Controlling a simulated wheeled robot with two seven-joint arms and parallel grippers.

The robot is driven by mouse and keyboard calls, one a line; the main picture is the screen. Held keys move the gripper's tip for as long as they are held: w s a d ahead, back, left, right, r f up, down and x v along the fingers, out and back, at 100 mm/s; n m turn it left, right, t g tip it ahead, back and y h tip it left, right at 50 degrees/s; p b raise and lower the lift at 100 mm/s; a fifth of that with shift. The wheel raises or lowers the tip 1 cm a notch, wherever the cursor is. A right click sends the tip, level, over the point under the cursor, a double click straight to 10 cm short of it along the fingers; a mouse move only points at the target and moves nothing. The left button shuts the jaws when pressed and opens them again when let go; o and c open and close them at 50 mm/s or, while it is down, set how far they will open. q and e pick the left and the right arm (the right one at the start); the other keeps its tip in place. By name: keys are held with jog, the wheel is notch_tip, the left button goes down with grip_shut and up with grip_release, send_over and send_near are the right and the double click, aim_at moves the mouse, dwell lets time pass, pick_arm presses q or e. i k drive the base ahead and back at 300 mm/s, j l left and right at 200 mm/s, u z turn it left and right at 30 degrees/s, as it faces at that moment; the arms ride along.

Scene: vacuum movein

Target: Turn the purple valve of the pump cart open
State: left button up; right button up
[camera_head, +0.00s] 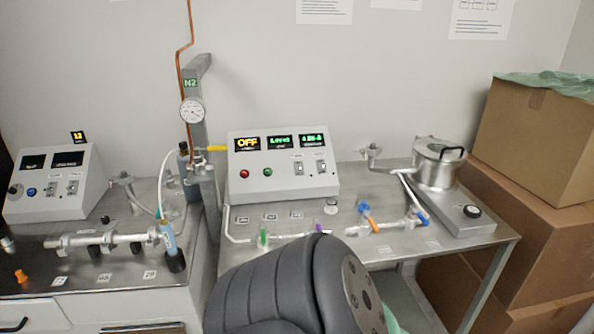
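The pump cart (405,240) is the steel-topped table on the right. A small purple valve handle (319,228) shows at its front edge, on the pipe line below the control box. It is small and partly hidden behind a dark grey arm link of mine, so I cannot tell its turn angle. A green valve handle (263,237) is to its left on the same line. An orange and blue valve handle (368,215) and a blue one (422,216) are to its right. Neither of my grippers is in view.
A control box (283,183) with an OFF display stands behind the valves. A metal pot (438,165) stands at the cart's right. Cardboard boxes (535,135) are stacked beyond. A left bench (115,275) carries another control box (57,185). My arm link fills the bottom centre.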

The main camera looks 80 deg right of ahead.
aim_at(314, 218)
jog(key=z, duration=2.55)
